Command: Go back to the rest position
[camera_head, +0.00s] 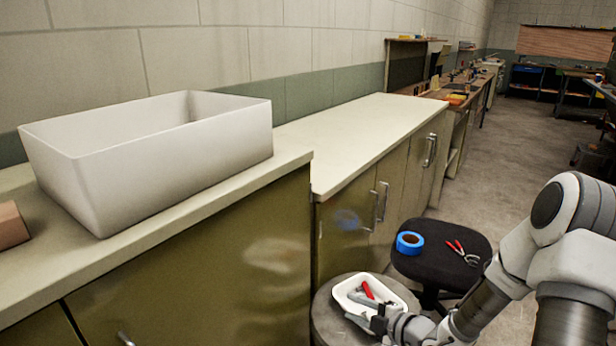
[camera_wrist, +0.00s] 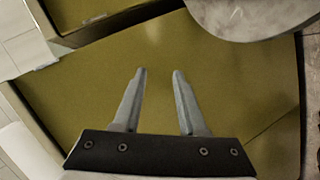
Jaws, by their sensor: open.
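My gripper (camera_head: 364,322) is low in the head view, at the front edge of a small white tray (camera_head: 343,291). In the wrist view my gripper (camera_wrist: 159,72) has its two fingers apart with nothing between them. The fingers point toward the olive cabinet front (camera_wrist: 225,90). A red-handled tool (camera_head: 367,289) lies in the tray, partly hidden by the gripper. My arm reaches in from the right side of the head view. Whether the gripper touches the tray cannot be told.
The tray stands on a round grey stool (camera_head: 326,318), whose edge shows in the wrist view (camera_wrist: 240,22). A black seat (camera_head: 440,265) holds blue tape (camera_head: 409,242) and red-handled pliers (camera_head: 461,252). A white bin (camera_head: 150,160) sits on the counter (camera_head: 365,125). Floor (camera_head: 480,180) beyond is open.

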